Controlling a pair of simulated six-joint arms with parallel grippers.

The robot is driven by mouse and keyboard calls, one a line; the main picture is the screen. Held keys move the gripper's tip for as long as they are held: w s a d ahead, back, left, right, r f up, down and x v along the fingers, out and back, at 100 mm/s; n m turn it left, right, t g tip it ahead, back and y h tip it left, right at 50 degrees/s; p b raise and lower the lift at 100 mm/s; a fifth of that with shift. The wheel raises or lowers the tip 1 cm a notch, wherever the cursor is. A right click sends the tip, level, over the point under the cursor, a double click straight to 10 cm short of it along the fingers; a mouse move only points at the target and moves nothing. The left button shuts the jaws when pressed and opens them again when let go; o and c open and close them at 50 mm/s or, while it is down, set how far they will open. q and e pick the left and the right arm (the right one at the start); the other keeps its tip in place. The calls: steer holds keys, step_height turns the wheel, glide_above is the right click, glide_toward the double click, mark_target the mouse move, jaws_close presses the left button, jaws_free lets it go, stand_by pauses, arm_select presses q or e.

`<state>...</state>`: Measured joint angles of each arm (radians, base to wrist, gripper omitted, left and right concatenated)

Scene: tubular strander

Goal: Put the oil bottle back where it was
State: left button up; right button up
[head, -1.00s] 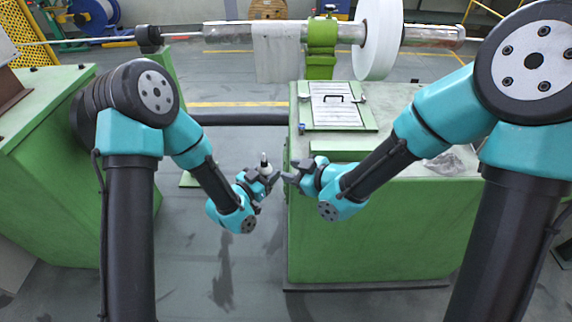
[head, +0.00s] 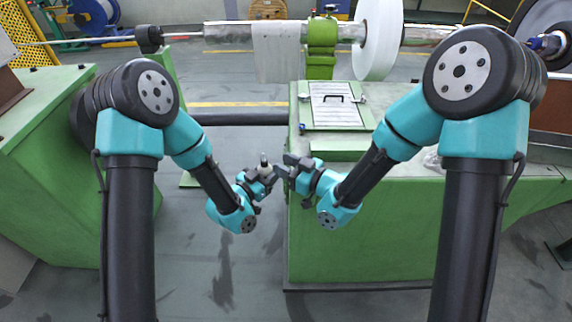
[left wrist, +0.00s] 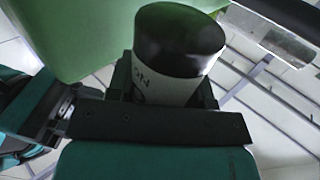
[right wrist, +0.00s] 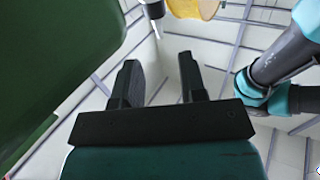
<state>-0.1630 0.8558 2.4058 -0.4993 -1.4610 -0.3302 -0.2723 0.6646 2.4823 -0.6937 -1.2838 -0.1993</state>
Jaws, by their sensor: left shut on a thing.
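The oil bottle (left wrist: 155,80) is white with dark lettering and a dark rounded end in the left wrist view. It is small in the head view, with a dark tip pointing up (head: 264,160). My left gripper (head: 267,175) is shut on it and holds it over the floor gap, left of the green cabinet. Its fingers flank the bottle in the left wrist view (left wrist: 165,95). My right gripper (head: 283,167) is close to the right of the bottle, by the cabinet's left edge. Its fingers are apart with nothing between them in the right wrist view (right wrist: 160,85).
Another green housing (head: 45,190) is at the left. A horizontal shaft with a white disc (head: 378,40) crosses the back. Open floor lies between the housings.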

mark_target(265, 169)
steer(key=shift+x, duration=3.7)
jaws_close()
arm_select(q)
steer(key=o, duration=1.1)
steer(key=shift+f, duration=0.1)
